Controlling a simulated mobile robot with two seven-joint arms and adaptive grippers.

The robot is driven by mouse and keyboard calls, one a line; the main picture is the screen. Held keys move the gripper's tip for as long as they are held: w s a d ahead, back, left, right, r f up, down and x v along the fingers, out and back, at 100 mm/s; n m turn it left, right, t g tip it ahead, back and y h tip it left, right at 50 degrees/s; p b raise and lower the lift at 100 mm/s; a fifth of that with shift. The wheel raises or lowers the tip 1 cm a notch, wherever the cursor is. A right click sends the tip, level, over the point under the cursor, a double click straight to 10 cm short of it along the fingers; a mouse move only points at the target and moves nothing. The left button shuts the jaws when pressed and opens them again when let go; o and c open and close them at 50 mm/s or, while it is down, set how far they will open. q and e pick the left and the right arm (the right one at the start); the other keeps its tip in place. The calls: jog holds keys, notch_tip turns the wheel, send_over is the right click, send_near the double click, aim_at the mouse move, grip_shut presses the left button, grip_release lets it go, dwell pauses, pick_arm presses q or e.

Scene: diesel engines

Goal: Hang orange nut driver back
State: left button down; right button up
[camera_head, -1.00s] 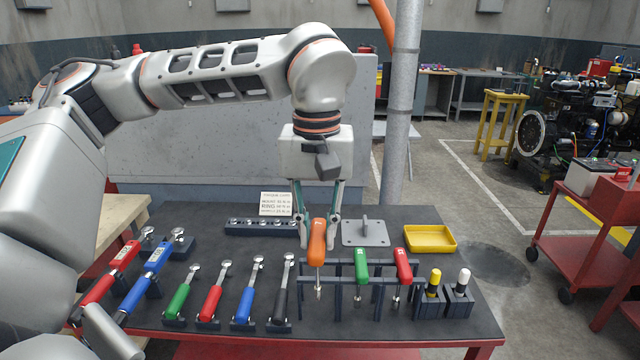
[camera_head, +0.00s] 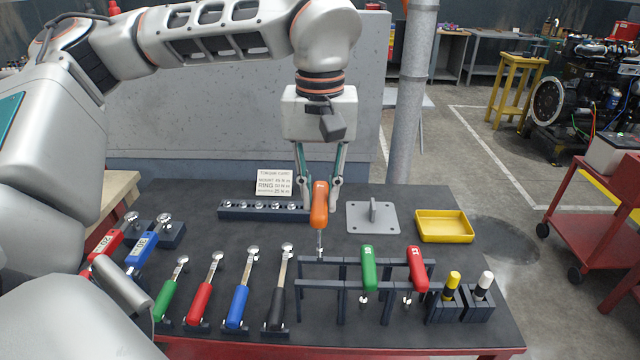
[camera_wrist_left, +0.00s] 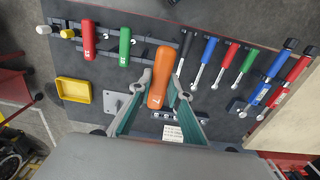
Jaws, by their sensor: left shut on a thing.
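The orange nut driver (camera_head: 320,205) is upright, handle up and shaft down, in my left gripper (camera_head: 321,183). The gripper is shut on its handle. It is just behind the dark rack (camera_head: 340,272), near its left end; I cannot tell whether the shaft tip touches anything. In the left wrist view the orange nut driver (camera_wrist_left: 160,78) lies between the two fingers of my left gripper (camera_wrist_left: 163,92). A green driver (camera_head: 368,268) and a red driver (camera_head: 416,268) hang in the rack to the right. The right gripper is not seen.
Several torque wrenches (camera_head: 238,295) stand in holders at the left front. A socket strip (camera_head: 262,208), grey plate with a post (camera_head: 373,216) and yellow tray (camera_head: 444,226) lie behind the rack. Two marker-like tools (camera_head: 450,285) stand at the right.

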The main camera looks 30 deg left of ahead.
aim_at(320, 249)
pick_arm(q)
jog(key=shift+f, duration=1.15)
notch_tip(320, 249, down, 2)
jog(key=shift+f+b, duration=0.1)
jog(key=shift+b, duration=0.35)
jog(key=shift+f+b, duration=0.35)
jog(key=shift+b, duration=0.1)
jog(key=shift+f+b, duration=0.7)
jog(key=shift+b, duration=0.05)
jog(key=shift+f+b, duration=0.3)
jog(key=shift+f, duration=0.65)
jog(key=shift+f+b, duration=0.5)
jog(key=shift+f, duration=0.15)
jog(key=shift+f+b, duration=0.7)
jog(key=shift+f, duration=1.35)
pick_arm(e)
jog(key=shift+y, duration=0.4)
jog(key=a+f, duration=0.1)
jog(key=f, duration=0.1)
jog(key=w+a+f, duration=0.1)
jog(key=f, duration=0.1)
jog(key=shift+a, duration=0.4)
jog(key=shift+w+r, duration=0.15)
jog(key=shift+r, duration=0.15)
